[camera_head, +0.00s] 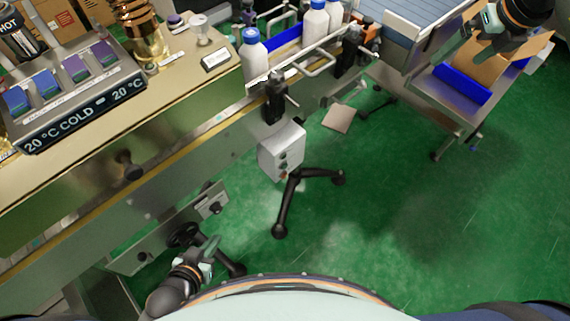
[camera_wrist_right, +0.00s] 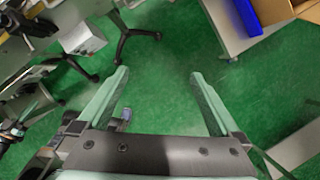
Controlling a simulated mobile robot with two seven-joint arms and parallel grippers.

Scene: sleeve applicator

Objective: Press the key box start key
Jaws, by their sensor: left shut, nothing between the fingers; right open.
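The key box (camera_head: 280,152) is a pale grey box mounted below the conveyor's side. Small dark, green and reddish keys show on its front; I cannot read which is the start key. A pale box that looks like the key box (camera_wrist_right: 83,40) shows at the upper left of the right wrist view. My left gripper (camera_head: 211,243) is shut and empty, low in the head view, below and left of the key box and apart from it. My right gripper (camera_head: 462,52) is at the upper right, far from the key box. Its fingers (camera_wrist_right: 159,74) are spread with nothing between them.
The conveyor (camera_head: 150,165) runs diagonally at left, with a temperature tray (camera_head: 80,115) and white bottles (camera_head: 253,60) on it. A black stand leg (camera_head: 285,205) is below the key box. A cart holds a blue block (camera_head: 462,84) and cardboard. Green floor is clear at right.

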